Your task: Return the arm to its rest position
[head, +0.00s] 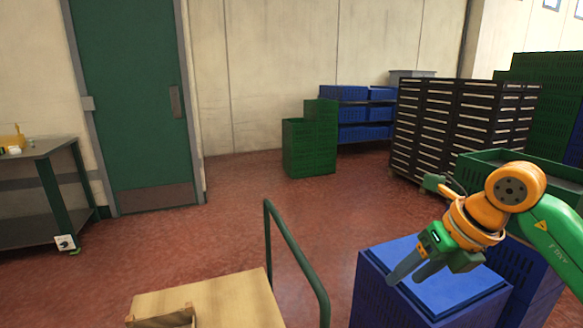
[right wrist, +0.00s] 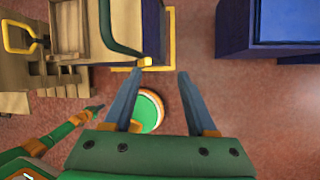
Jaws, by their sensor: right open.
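My right arm, orange and green, reaches in from the right in the head view. Its gripper (head: 418,266) hangs in front of and over the near edge of a blue crate stack (head: 372,296). In the right wrist view the two grey fingers of my right gripper (right wrist: 154,92) are spread apart with nothing between them; the red floor and parts of my own base show below.
A wooden cart top (head: 235,300) with a green rail (head: 297,250) stands at the lower middle. An open green crate (head: 500,157) sits behind my right arm. Black crate stacks (head: 450,130) stand farther back. A grey table (head: 45,150) is at the left. Red floor is clear in the middle.

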